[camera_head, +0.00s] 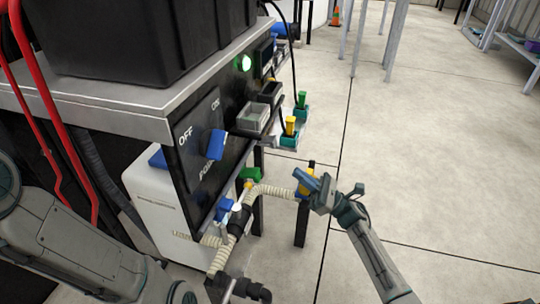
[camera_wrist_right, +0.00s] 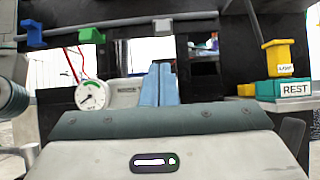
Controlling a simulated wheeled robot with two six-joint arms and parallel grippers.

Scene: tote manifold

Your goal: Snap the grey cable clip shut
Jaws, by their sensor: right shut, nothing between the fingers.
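In the right wrist view, a light grey clip (camera_wrist_right: 162,27) hangs on the grey cable (camera_wrist_right: 125,31) under the dark panel edge. It is small, and I cannot tell whether its latch is open or shut. I cannot pick it out in the head view. My right gripper (camera_head: 304,180) is shut and empty, out in front of the console near the beige hose. Its blue fingers (camera_wrist_right: 160,72) stand together below the grey clip in the wrist picture, apart from it. My left arm enters at lower left in the head view, its gripper out of view.
A blue clip (camera_wrist_right: 32,33) and a green clip (camera_wrist_right: 90,35) sit along the same cable. A gauge (camera_wrist_right: 90,95), a yellow plug (camera_wrist_right: 278,57) and a teal REST holder (camera_wrist_right: 285,89) are nearby. The beige hose (camera_head: 270,190) runs beside my right gripper. Open floor (camera_head: 440,150) lies right.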

